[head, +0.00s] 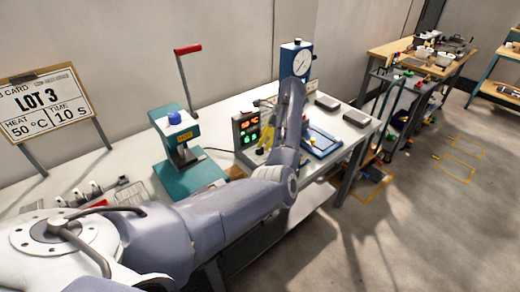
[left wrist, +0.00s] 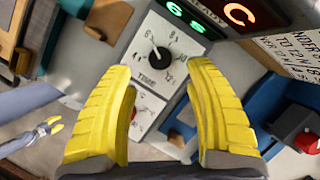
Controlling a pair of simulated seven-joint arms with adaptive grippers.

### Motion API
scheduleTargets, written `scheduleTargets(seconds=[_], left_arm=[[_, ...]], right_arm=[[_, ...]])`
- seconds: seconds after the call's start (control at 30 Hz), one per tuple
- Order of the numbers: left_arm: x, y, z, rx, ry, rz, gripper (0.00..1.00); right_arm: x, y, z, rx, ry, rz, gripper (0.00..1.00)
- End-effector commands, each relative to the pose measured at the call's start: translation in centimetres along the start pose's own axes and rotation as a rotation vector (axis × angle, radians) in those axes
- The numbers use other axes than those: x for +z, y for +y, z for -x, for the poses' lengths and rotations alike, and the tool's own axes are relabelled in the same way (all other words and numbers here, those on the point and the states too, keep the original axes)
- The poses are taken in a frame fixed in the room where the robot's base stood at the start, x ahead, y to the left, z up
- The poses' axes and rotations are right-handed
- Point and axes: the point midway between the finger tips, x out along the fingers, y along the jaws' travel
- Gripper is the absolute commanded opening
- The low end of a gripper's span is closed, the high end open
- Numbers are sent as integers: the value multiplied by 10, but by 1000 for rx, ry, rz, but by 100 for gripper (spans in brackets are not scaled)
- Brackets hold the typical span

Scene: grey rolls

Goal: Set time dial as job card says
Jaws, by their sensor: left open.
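The job card (head: 45,105) at the left of the head view reads LOT 3, a heat figure ending in 50 °C, and TIME 10 S. The control box (head: 241,121) stands on the bench with lit displays. In the left wrist view the black time dial (left wrist: 160,60) sits on a white plate marked TIME, ringed by numbers.
A teal press (head: 184,150) with a red-handled lever stands left of the box. A blue gauge stand (head: 296,62) is behind my left arm. Grey blocks (head: 356,118) lie at the bench's right end.

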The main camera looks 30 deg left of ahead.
Motion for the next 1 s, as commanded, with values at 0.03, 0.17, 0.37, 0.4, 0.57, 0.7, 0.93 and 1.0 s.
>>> scheduleTargets(seconds=[0.03, 0.17, 0.37, 0.4, 0.57, 0.7, 0.93, 1.0], left_arm=[[1, 1, -11, 3, -2, -1, 54], [0, 1, -30, 3, -2, -1, 54], [0, 0, -50, 1, -1, -2, 54], [0, 0, -53, 2, 0, -1, 54], [0, 0, -61, 1, 0, -2, 54], [0, 0, -62, 1, 0, -1, 54], [0, 0, -62, 1, 0, -1, 56], [0, 0, -62, 1, 0, -1, 48]], right_arm=[[0, 0, 0, 0, 0, 0, 44], [0, 0, 0, 0, 0, 0, 44], [0, 0, 0, 0, 0, 0, 44], [0, 0, 0, 0, 0, 0, 44], [0, 0, 0, 0, 0, 0, 44], [0, 0, 0, 0, 0, 0, 44], [0, 0, 0, 0, 0, 0, 44], [0, 0, 0, 0, 0, 0, 44]])
